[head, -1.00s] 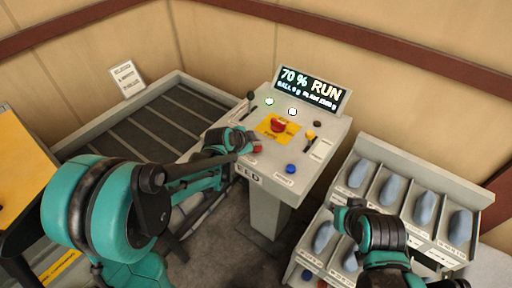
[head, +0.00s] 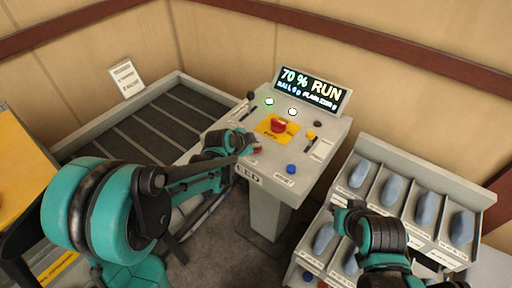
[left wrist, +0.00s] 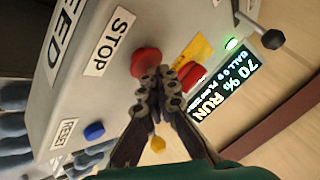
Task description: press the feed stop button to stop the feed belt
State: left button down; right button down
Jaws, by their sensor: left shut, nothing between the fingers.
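The red feed stop button (head: 258,149) is on the near left part of the grey console, beside the FEED lettering. In the left wrist view the red button (left wrist: 146,61) sits next to a STOP label (left wrist: 109,41). My left gripper (head: 248,143) is shut and empty, its tips right at the button. In the left wrist view the shut fingertips (left wrist: 160,76) overlap the button's edge; I cannot tell whether they touch it. The console display (head: 311,88) reads 70 % RUN. My right gripper (head: 348,215) is over the bin rack, its fingers unclear.
A larger red mushroom button (head: 278,125) on a yellow plate is close beyond my left gripper. A blue button (head: 291,169) is nearer the console's front edge. The feed belt (head: 140,123) lies left; a rack (head: 428,239) with grey-blue pieces stands right.

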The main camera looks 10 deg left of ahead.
pick_arm(q)
jog(key=shift+f, duration=0.25)
jog(key=shift+r, duration=0.1)
dwell(0.3)
jog(key=shift+r+p, duration=0.5)
jog(key=shift+r, duration=0.4)
notch_tip(320, 180, up, 5)
jog(key=p, duration=0.3)
jog(key=shift+p, duration=0.4)
dwell(0.3)
